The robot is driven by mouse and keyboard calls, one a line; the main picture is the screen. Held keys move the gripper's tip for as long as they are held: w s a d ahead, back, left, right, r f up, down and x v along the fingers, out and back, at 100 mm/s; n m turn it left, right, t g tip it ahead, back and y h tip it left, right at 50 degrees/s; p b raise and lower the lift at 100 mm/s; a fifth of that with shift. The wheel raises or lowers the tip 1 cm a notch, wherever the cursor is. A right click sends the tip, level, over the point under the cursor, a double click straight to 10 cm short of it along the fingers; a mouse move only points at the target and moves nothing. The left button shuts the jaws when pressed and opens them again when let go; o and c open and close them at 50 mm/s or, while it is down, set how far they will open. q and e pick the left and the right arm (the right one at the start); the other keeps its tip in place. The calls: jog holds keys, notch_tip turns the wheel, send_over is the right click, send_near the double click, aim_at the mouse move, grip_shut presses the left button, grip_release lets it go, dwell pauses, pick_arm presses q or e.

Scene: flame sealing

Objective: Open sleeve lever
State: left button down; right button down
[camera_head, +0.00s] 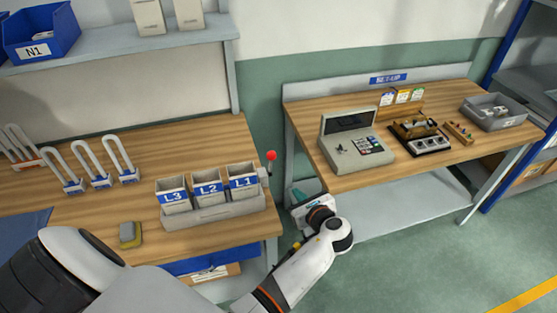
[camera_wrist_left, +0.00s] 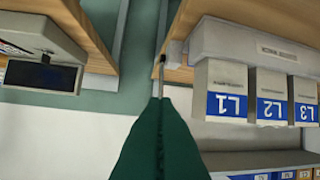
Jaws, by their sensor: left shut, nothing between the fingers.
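A lever with a red ball knob (camera_head: 270,156) stands at the right end of the grey holder (camera_head: 215,216) carrying bins L3, L2 and L1 (camera_head: 243,180). In the left wrist view, a thin grey rod (camera_wrist_left: 162,72), apparently the lever, runs from the holder's end toward my fingertips; its red knob does not show there. My left gripper (camera_head: 294,192) is shut and empty, right of the holder, in the gap between the two benches. Its green fingers (camera_wrist_left: 160,100) show together in the wrist view. I cannot tell whether they touch the rod. My right gripper is out of view.
The left bench (camera_head: 110,205) holds several U-shaped holders and a yellow-grey block (camera_head: 130,234). The right bench (camera_head: 350,183) carries a console (camera_head: 352,140), a black fixture (camera_head: 420,137) and a grey tray (camera_head: 497,112). Its near edge lies close to my left gripper.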

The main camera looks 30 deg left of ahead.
pick_arm(q)
jog(key=shift+w+a+r, duration=0.1)
jog(key=shift+r, duration=0.35)
jog(key=shift+f, duration=0.1)
jog(key=b, duration=0.9)
send_near(270, 163)
jog(key=w+a, duration=0.2)
jog(key=shift+w+a, duration=0.25)
jog(key=shift+a, duration=0.15)
jog(key=shift+w, duration=0.15)
